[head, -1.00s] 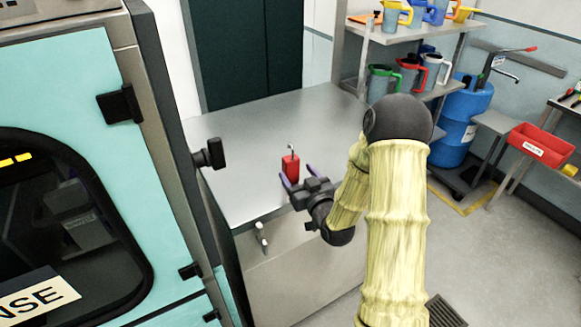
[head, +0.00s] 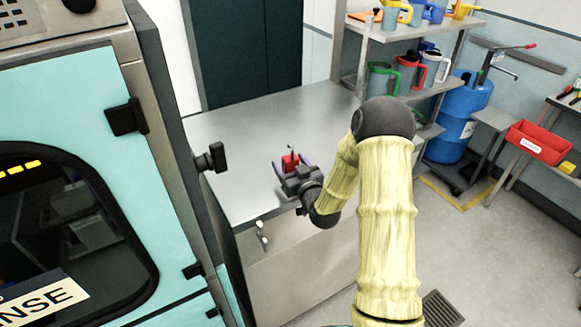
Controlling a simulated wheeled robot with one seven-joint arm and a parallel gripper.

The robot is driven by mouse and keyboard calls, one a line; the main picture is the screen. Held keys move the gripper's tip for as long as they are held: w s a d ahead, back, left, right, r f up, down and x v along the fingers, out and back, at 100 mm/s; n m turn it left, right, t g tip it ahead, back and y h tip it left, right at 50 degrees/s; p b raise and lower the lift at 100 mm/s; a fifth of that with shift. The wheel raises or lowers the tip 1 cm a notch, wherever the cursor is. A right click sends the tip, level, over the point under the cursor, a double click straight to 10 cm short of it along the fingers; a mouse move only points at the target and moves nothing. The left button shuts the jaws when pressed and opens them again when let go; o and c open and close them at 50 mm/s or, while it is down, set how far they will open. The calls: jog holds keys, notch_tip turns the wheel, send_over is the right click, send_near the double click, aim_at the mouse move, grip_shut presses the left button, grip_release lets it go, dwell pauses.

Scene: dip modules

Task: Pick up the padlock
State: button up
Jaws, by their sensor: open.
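The red padlock (head: 290,161) with a grey shackle stands on the grey metal counter (head: 262,128) near its front edge, in the head view. My gripper (head: 291,166) is open, with its two purple fingers on the left and right of the padlock. The gripper's dark body hides the lower part of the padlock. I cannot tell whether the fingers touch it.
A teal machine (head: 75,110) with a dark window stands close on the left of the counter. A shelf (head: 400,98) with several jugs is behind on the right. A blue drum (head: 455,125) and a red bin (head: 538,143) stand farther right. The counter's back is clear.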

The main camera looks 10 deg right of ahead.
aim_at(290, 144)
jog(key=shift+c, duration=0.2)
jog(key=c, duration=1.1)
jog(key=shift+r, duration=0.15)
notch_tip(290, 144, up, 10)
jog(key=shift+f+b, duration=0.1)
jog(key=shift+b, duration=0.6)
